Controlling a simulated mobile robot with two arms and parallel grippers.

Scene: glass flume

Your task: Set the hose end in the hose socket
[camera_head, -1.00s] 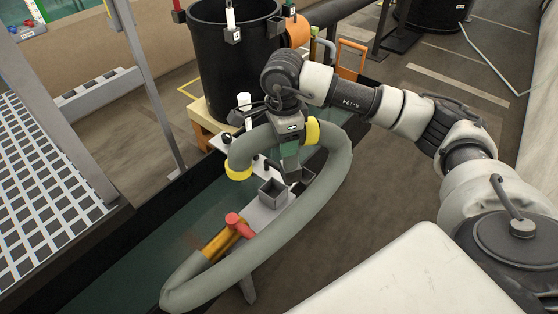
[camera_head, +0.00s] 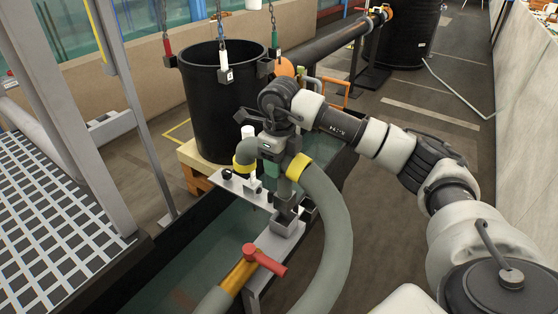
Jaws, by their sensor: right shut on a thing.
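My right gripper (camera_head: 284,172) is shut on the hose end, between two yellow collars. One collar (camera_head: 299,167) joins the thick grey-green hose (camera_head: 339,235), which hangs in a loop on the right. The other collar (camera_head: 245,165) is on a short bent piece at the left. Below the gripper, a dark grey part reaches down towards small open square boxes (camera_head: 283,228) on the grey plate. One of these may be the hose socket. The gripper and hose hide part of it, and I cannot tell whether anything is inside. My left gripper is not in view.
A yellow pipe with a red valve handle (camera_head: 264,260) stands in front, beside the hose. A black barrel (camera_head: 221,100) on a wooden pallet is behind. A grated platform (camera_head: 60,220) is at the left, with the water channel between. Floor at the right is clear.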

